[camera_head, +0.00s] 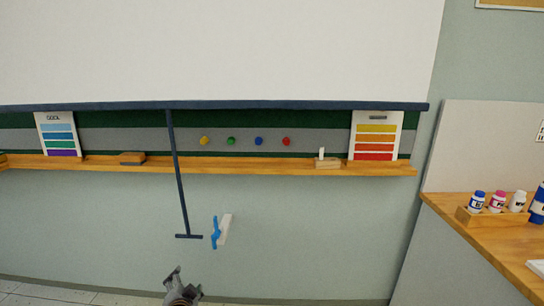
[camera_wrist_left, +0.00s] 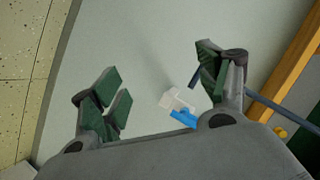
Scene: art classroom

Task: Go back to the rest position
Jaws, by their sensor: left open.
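My left gripper (camera_head: 186,284) shows at the bottom of the head view, low in front of the grey-green wall. Its jaws are apart with nothing between them. In the left wrist view the two green-padded fingers (camera_wrist_left: 163,88) stand wide apart, facing the wall. A blue and white fitting (camera_head: 220,231) is on or near the wall, above and right of the gripper in the head view. It also shows beyond the fingers in the left wrist view (camera_wrist_left: 180,107). My right gripper is in neither view.
A white screen (camera_head: 220,50) hangs above, with a dark rod (camera_head: 180,190) ending in a crossbar. A wooden ledge (camera_head: 230,169) holds colour cards, an eraser (camera_head: 132,158) and a small block. A wooden counter (camera_head: 480,240) with paint bottles stands right. The lower wall is mostly bare.

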